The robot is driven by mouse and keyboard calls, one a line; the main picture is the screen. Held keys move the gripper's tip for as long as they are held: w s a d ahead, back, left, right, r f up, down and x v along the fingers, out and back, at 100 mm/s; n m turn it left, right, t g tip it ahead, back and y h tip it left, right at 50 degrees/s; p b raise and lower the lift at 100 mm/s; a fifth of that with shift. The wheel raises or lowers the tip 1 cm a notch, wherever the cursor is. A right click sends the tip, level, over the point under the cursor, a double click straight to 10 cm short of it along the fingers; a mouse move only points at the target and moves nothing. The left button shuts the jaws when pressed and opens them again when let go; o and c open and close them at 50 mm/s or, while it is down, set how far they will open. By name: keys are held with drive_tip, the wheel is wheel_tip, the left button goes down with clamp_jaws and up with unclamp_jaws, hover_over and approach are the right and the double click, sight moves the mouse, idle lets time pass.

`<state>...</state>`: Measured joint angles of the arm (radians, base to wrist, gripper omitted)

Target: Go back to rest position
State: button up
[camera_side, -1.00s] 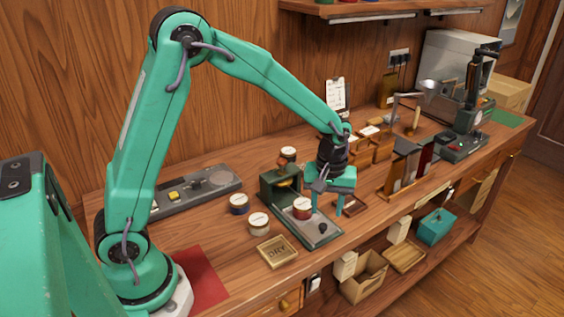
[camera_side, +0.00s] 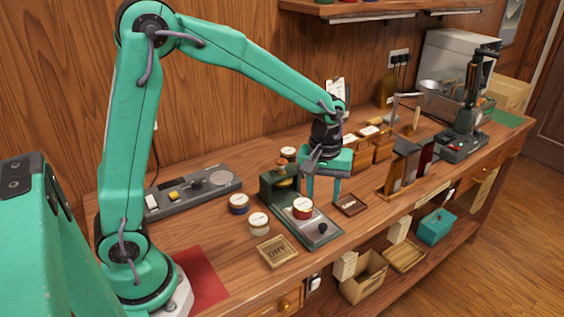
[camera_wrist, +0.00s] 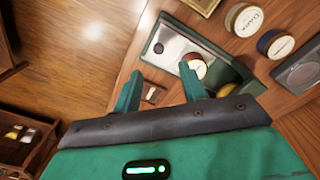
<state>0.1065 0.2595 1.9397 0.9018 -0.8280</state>
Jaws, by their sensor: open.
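My gripper (camera_side: 323,190) is open and empty, pointing down above the bench beside the green press. In the wrist view my gripper (camera_wrist: 160,88) shows two teal fingers spread apart with nothing between them. The green press (camera_side: 278,183) stands just left of the gripper, and a tin with a red side (camera_side: 302,207) sits on its base plate. The tin also shows in the wrist view (camera_wrist: 195,62), partly hidden by a finger. A small dark brown tray (camera_side: 350,205) lies on the bench right of the gripper.
Round tins (camera_side: 258,222) and a "DRY" tray (camera_side: 277,251) lie left of and in front of the press. A wooden rack with upright panels (camera_side: 405,170) stands to the right, with wooden boxes (camera_side: 372,145) behind. A red mat (camera_side: 203,277) lies by my base.

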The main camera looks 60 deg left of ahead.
drive_tip(key=s+a+r+m+t, duration=0.2)
drive_tip(key=s+r+m, duration=0.2)
drive_tip(key=s, duration=0.5)
drive_tip(key=s+a+r+m+t, duration=0.2)
drive_tip(key=s+r+m+t, duration=0.1)
drive_tip(key=s+r, duration=0.4)
drive_tip(key=s+m, duration=0.1)
drive_tip(key=s, duration=0.2)
drive_tip(key=shift+a+r, duration=0.2)
drive_tip(key=shift+r, duration=0.05)
